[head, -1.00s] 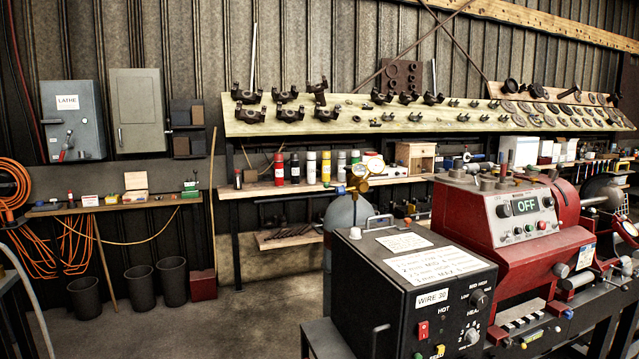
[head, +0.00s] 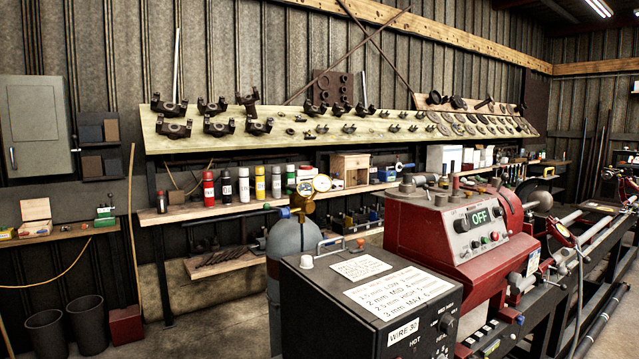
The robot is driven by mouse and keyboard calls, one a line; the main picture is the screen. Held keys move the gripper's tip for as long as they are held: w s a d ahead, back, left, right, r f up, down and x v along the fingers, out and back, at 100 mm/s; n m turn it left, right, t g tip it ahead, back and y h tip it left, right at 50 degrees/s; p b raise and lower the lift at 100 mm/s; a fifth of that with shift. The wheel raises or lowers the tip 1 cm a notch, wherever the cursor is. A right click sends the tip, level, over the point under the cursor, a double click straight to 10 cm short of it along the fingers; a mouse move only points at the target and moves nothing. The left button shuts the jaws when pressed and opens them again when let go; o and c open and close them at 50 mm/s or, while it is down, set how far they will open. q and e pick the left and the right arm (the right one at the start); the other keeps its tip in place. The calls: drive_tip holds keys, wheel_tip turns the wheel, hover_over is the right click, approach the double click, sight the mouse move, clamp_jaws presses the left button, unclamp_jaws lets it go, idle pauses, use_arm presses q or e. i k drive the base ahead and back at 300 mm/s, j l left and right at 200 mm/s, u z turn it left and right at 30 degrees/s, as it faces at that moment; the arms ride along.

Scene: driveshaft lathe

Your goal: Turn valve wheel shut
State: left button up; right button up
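A grey gas cylinder (head: 292,243) stands behind the black welder box. A brass regulator (head: 301,201) with round gauges (head: 321,183) sits on its top. A small blue part (head: 284,212) shows at the left of the regulator; it is too small to tell whether it is the valve wheel or how far it is turned. The cylinder's lower right part is hidden by the welder box. Neither of my grippers shows in the head view.
The black welder box (head: 320,288) stands in front of the cylinder. A red lathe (head: 420,240) with an "OFF" display is to the right. Shelves with bottles and a sloped parts board (head: 285,132) line the back wall. Open floor (head: 215,315) lies left of the cylinder.

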sight(293, 188)
drive_tip(key=i+j+z, duration=0.1)
drive_tip(key=z, duration=0.35)
drive_tip(key=i+j+z, duration=0.1)
drive_tip(key=j+z, duration=0.15)
drive_tip(key=z, duration=0.15)
drive_tip(key=j+z, duration=0.2)
drive_tip(key=z, duration=0.25)
drive_tip(key=i+j+z, duration=0.1)
drive_tip(key=j+z, duration=0.2)
drive_tip(key=j, duration=0.7)
drive_tip(key=j+z, duration=0.3)
drive_tip(key=j, duration=0.7)
drive_tip(key=k+j+z, duration=0.1)
drive_tip(key=j+z, duration=0.2)
drive_tip(key=j, duration=0.7)
